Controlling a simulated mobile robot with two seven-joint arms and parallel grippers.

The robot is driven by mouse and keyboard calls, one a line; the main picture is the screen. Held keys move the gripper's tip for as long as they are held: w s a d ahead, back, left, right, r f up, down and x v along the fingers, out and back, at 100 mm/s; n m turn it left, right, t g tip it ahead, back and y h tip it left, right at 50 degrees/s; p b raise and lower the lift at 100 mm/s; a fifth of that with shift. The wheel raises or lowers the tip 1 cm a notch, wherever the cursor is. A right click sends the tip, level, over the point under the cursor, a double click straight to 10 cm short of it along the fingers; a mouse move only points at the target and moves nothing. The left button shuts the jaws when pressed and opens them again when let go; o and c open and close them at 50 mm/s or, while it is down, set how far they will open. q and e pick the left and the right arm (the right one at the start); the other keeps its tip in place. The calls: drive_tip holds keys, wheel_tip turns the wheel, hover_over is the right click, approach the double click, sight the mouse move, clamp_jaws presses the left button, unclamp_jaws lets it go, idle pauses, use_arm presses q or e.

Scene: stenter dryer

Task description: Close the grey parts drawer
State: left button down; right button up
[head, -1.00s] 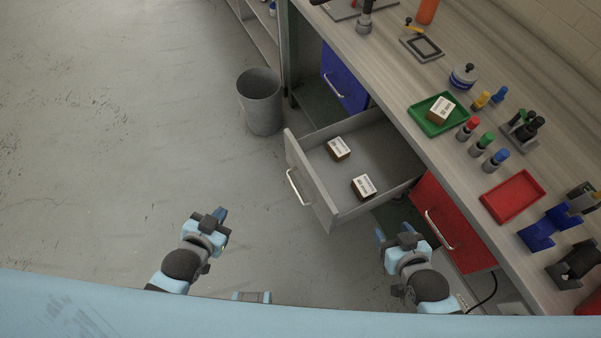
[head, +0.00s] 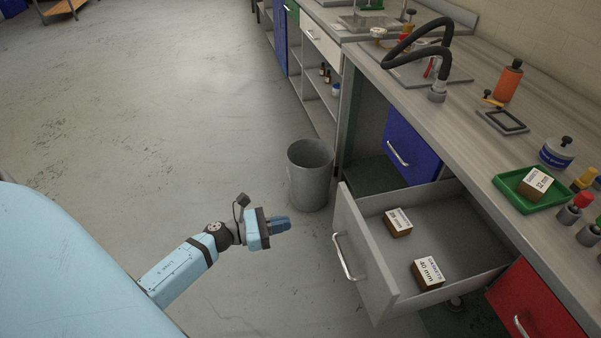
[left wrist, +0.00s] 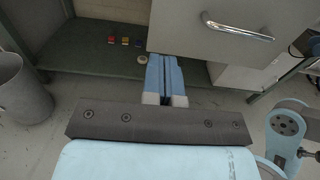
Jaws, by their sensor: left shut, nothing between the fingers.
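The grey parts drawer (head: 366,262) stands pulled out from under the bench, with its bar handle (head: 344,257) on the front. Two small labelled boxes lie inside it, one farther back (head: 398,224) and one nearer (head: 428,274). My left gripper (head: 281,225) is shut and empty, to the left of the drawer front and apart from it. In the left wrist view its fingers (left wrist: 166,77) are together, near the lower edge of the grey drawer front (left wrist: 185,35), with the handle (left wrist: 238,29) up and right. My right gripper is not in view.
A grey bin (head: 310,177) stands on the floor just beyond the drawer. A blue drawer (head: 408,147) and a red drawer (head: 535,308) flank it, looking shut or nearly so. The bench top holds a green tray (head: 510,190). Floor to the left is clear.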

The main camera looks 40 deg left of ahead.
sight(408, 197)
use_arm(q)
drive_tip(key=x, duration=1.1)
drive_tip(key=shift+w+d+p, duration=0.1)
drive_tip(key=shift+p, duration=0.25)
drive_tip(key=shift+w+d, duration=0.3)
drive_tip(key=shift+w, duration=0.1)
drive_tip(key=shift+w+d, duration=0.4)
drive_tip(key=shift+w, duration=0.05)
drive_tip(key=b+x, duration=0.9)
drive_tip(key=x, duration=1.3)
drive_tip(key=shift+w+d+f, duration=0.15)
drive_tip(key=shift+w+d, duration=0.1)
drive_tip(key=shift+w, duration=0.05)
drive_tip(key=b+x, duration=0.2)
drive_tip(key=x, duration=0.3)
drive_tip(key=shift+w+b, duration=0.15)
drive_tip(key=shift+b, duration=0.2)
drive_tip(key=shift+w+d+r, duration=0.2)
drive_tip(key=shift+w+d, duration=0.15)
drive_tip(key=shift+r, duration=0.3)
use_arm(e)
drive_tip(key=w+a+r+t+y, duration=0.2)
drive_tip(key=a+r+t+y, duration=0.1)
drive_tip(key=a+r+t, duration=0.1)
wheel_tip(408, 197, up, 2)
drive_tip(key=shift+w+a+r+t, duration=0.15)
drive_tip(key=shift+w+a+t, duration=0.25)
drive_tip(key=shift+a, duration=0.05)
